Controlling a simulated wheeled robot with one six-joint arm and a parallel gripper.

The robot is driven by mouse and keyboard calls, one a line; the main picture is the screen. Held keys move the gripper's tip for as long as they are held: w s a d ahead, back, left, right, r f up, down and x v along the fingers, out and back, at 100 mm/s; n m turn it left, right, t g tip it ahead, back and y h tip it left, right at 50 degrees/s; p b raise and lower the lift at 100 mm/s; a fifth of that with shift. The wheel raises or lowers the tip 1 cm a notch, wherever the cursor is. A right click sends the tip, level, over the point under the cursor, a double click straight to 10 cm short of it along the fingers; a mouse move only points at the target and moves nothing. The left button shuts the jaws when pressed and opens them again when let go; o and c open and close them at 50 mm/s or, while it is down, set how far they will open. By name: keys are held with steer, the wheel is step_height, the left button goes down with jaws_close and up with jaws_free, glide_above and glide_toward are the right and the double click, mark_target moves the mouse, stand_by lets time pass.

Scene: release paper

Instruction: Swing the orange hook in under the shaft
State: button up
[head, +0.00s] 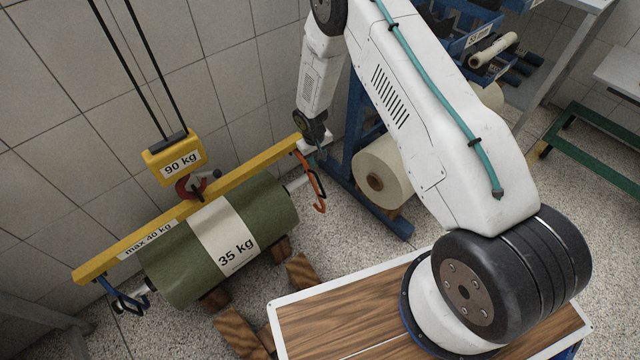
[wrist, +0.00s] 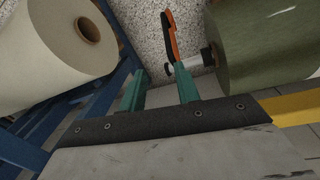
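The orange hook (head: 313,181) hangs from the right end of the yellow beam (head: 210,205). Its lower end is right of the shaft end (head: 296,184), apart from it in the head view. In the wrist view the orange hook (wrist: 171,38) shows just beyond my right fingertip, near the pale shaft end (wrist: 188,64); contact cannot be told. My gripper (wrist: 156,85) is open, its two green fingers apart with nothing visible between them. In the head view my gripper (head: 314,147) is at the beam's right end, above the hook. The green roll (head: 265,212) is marked 35 kg.
A blue hook (head: 123,302) hangs at the beam's left end. A red crane hook (head: 190,187) under the yellow 90 kg block (head: 174,158) carries the beam. Wooden blocks (head: 302,270) lie below the roll. A cream roll (head: 383,180) and blue rack stand close right.

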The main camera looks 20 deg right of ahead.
mark_target(319, 182)
steer(key=f, duration=0.9)
steer(key=s+f, duration=0.1)
steer(key=f, duration=0.4)
steer(key=shift+d, duration=0.15)
steer(key=shift+c, duration=0.3)
jaws_close()
